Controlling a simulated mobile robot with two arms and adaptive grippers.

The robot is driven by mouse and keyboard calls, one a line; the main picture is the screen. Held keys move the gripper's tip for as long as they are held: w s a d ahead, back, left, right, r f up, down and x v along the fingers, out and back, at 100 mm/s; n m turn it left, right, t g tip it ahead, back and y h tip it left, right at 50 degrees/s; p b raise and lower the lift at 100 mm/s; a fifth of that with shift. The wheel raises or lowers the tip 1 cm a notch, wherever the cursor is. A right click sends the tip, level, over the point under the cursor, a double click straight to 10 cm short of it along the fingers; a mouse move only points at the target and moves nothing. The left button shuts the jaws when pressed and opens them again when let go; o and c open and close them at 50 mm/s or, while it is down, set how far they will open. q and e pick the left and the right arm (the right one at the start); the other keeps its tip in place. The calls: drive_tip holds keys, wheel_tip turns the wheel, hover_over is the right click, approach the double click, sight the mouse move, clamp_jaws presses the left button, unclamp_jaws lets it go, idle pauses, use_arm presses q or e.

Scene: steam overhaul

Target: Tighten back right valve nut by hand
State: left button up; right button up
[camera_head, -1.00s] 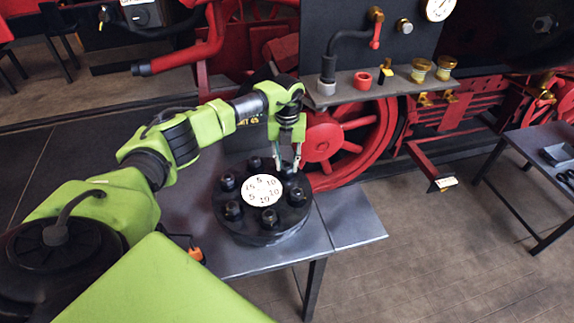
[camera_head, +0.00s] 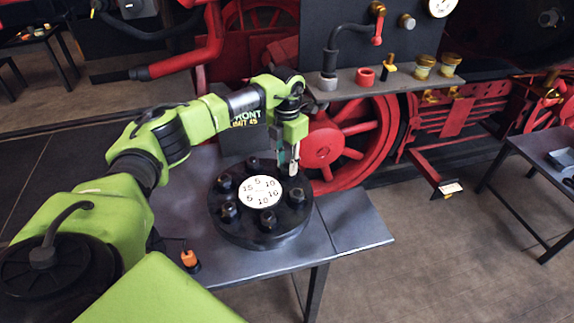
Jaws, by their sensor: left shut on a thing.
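A round black valve cover (camera_head: 263,236) lies on the grey metal table, with a ring of black nuts around a white numbered disc (camera_head: 261,192). My left gripper (camera_head: 287,168) points down over the back right of the cover. Its fingers are shut on the back right valve nut, which they mostly hide. The other nuts show clearly: back left (camera_head: 252,165), left (camera_head: 225,183), front left (camera_head: 229,211), front (camera_head: 268,220) and right (camera_head: 296,197). My right gripper is out of view.
The grey table (camera_head: 345,225) is bare to the right of the cover. A small orange and black object (camera_head: 190,259) stands at its left front. Behind are a red wheel (camera_head: 330,146) and a shelf (camera_head: 400,84) with fittings. Another table (camera_head: 545,150) stands at the right.

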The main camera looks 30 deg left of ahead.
use_arm(q)
drive_tip(key=shift+w+r, duration=0.1)
idle(0.4)
drive_tip(key=o, duration=1.1)
